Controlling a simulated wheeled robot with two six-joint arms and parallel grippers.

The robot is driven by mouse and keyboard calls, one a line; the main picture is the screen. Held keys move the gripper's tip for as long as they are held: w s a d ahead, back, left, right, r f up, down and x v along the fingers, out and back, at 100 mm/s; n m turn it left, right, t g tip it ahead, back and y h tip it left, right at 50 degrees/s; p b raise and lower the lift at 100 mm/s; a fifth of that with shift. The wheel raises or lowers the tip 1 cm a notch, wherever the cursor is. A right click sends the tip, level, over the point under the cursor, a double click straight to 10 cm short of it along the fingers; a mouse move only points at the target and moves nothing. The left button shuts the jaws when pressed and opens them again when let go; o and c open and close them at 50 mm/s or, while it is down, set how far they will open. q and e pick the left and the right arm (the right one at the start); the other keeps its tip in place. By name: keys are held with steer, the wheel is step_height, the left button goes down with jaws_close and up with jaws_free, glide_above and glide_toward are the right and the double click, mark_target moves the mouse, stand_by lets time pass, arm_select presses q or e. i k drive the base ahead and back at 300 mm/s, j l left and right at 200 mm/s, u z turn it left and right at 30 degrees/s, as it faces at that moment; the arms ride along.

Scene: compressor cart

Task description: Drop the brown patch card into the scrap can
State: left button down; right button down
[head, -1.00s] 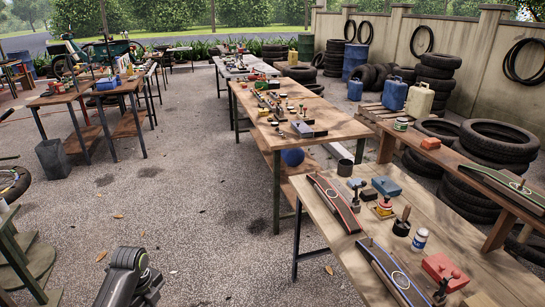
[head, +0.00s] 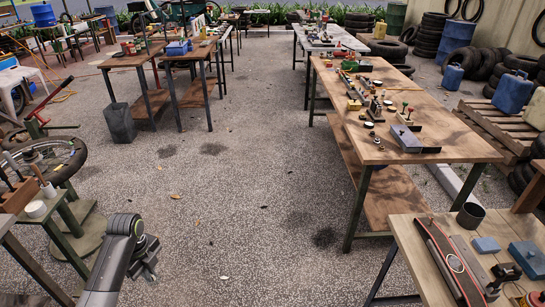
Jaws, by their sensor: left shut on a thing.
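My left gripper (head: 146,268) is low in the head view, left of centre, over the gravel, with its jaws pointing down and away. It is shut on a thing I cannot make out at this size. No brown patch card can be picked out anywhere. A dark grey bin (head: 120,122) stands on the gravel by the left benches. A small dark open can (head: 470,215) stands on the near right table. I cannot tell which of the two is the scrap can. My left gripper is apart from both. My right gripper is not in view.
The near right table (head: 408,238) holds a dark red-edged board (head: 445,260) and blue boxes. A long wooden workbench (head: 380,150) with tools stands beyond it. The gravel aisle (head: 240,180) between is open.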

mark_target(469, 223)
steer(key=i+z, duration=0.25)
steer(key=i, duration=0.2)
steer(key=i+j+z, duration=0.25)
steer(key=i, duration=0.2)
steer(key=i+j+z, duration=0.25)
steer(key=i, duration=0.2)
steer(key=i+z, duration=0.15)
steer(key=z, duration=0.25)
steer(key=i+j+z, duration=0.1)
steer(key=z, duration=0.3)
steer(key=i+j+z, duration=0.15)
steer(key=z, duration=0.25)
steer(key=i+j+z, duration=0.2)
steer(key=z, duration=0.15)
